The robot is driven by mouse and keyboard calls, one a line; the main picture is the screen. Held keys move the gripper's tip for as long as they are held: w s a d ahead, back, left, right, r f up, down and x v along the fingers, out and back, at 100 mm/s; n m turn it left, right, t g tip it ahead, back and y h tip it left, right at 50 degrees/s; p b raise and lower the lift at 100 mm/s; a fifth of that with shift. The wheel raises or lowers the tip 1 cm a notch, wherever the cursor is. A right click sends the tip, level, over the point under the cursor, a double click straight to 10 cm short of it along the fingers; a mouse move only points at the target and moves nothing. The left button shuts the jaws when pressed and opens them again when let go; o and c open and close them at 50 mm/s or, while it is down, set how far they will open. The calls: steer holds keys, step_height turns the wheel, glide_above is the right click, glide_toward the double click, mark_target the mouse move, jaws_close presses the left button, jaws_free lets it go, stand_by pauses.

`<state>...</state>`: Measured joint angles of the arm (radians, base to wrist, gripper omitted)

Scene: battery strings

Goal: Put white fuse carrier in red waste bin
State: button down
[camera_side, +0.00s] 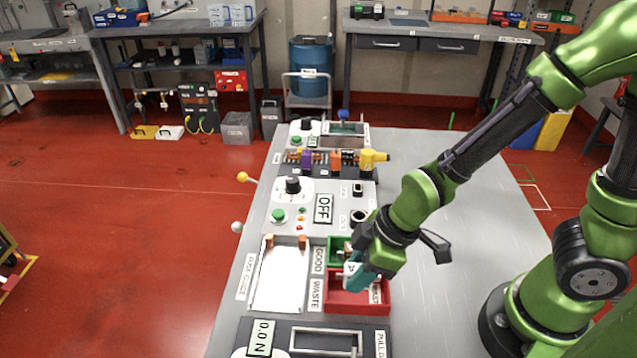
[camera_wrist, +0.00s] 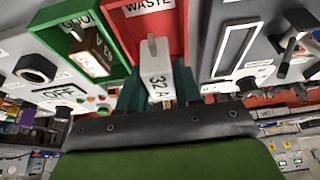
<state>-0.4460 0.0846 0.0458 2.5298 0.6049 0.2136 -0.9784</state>
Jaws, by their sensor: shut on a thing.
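The white fuse carrier (camera_wrist: 156,66), marked 32 A, stands between the teal fingers of my gripper (camera_wrist: 158,88) in the wrist view. My gripper is shut on it. In the side view the carrier (camera_side: 349,270) shows only as a small pale patch beside my gripper (camera_side: 358,276). The red waste bin (camera_side: 355,305) lies right below my gripper there. In the wrist view the red bin (camera_wrist: 178,28), labelled WASTE, is behind the carrier's upper end. I cannot tell how far the carrier is above or inside the bin.
The green GOOD bin (camera_wrist: 112,60) adjoins the red bin and holds a brown fuse carrier (camera_wrist: 90,55). A white-floored tray (camera_side: 281,280) lies left of the bins. A panel with knobs and an OFF display (camera_side: 324,208) stands beyond.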

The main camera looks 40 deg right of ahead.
steer(key=shift+d+f, duration=0.2)
steer(key=shift+f, duration=1.25)
steer(key=shift+a+f, duration=0.1)
steer(key=shift+f, duration=0.35)
steer(key=shift+f, duration=0.2)
steer(key=c, duration=0.7)
jaws_free()
